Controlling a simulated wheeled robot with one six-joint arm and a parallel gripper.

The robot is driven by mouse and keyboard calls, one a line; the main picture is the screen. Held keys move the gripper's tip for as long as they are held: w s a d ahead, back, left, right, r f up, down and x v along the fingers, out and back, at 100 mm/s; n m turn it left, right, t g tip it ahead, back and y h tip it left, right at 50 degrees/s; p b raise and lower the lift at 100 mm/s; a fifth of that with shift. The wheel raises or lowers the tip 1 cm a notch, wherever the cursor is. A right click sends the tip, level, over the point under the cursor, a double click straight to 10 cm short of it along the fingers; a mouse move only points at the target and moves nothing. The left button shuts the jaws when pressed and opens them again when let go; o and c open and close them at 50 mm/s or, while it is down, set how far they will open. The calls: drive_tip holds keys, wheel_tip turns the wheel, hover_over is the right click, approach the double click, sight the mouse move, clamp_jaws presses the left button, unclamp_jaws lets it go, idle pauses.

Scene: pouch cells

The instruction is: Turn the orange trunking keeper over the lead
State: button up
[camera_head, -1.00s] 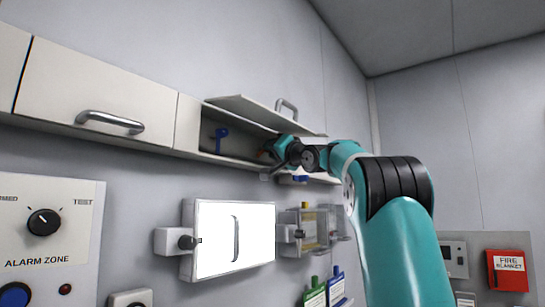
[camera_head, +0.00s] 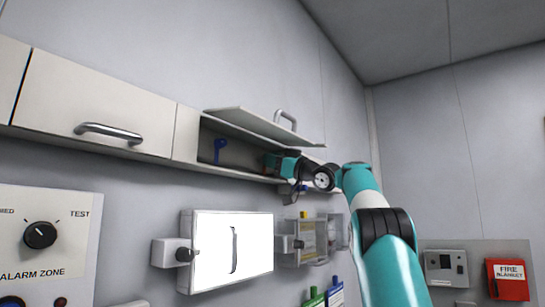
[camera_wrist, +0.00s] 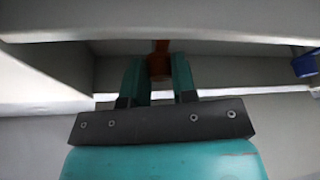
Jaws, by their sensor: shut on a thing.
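The orange keeper (camera_wrist: 159,58) shows in the wrist view as a short upright piece between my fingers, against the dark recess under a pale edge. My gripper (camera_wrist: 158,75) is shut on it, one teal finger on each side. In the head view my gripper (camera_head: 268,162) reaches into the open wall cupboard at its right end, and the keeper is hidden there by the gripper and wrist. I cannot make out the lead in either view.
The cupboard's flap (camera_head: 265,126) is raised just above my wrist. A blue hook-like piece (camera_head: 220,149) is inside, left of my gripper. A closed cupboard door (camera_head: 95,105) is further left. A lit white panel (camera_head: 227,245) and clear boxes (camera_head: 308,240) are on the wall below.

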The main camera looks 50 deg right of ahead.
drive_tip(key=shift+o, duration=0.2)
drive_tip(key=shift+d+r+n+g+y+p, duration=0.15)
drive_tip(key=shift+n+g+y+p, duration=0.4)
drive_tip(key=shift+n, duration=0.75)
drive_tip(key=shift+n, duration=0.3)
drive_tip(key=o, duration=0.9)
drive_tip(key=shift+d+f, duration=0.1)
drive_tip(key=shift+f, duration=0.1)
